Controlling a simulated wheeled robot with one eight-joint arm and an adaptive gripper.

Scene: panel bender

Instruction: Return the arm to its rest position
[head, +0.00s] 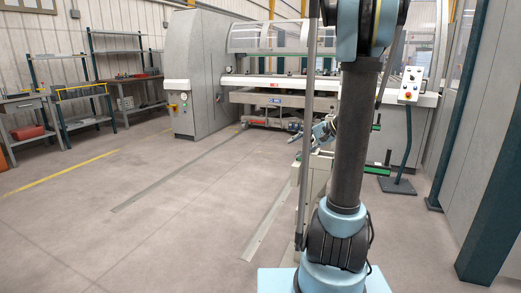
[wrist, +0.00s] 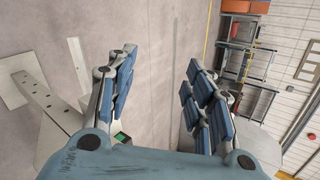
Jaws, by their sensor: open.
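My arm stands upright in the right half of the head view. Its light blue and dark links hide part of the machine behind it. My gripper (head: 322,130) shows small and partly hidden beside the arm, in front of the panel bender (head: 196,72). In the wrist view my gripper (wrist: 158,75) has its two blue-padded fingers spread wide apart. Nothing is between them, and bare floor shows through the gap.
A control panel (head: 410,84) on a stand is at right, near a dark green post (head: 494,190). Shelves (head: 125,65) and a workbench (head: 28,125) line the left wall. They also show in the wrist view (wrist: 240,55). The floor (head: 140,220) at left is clear.

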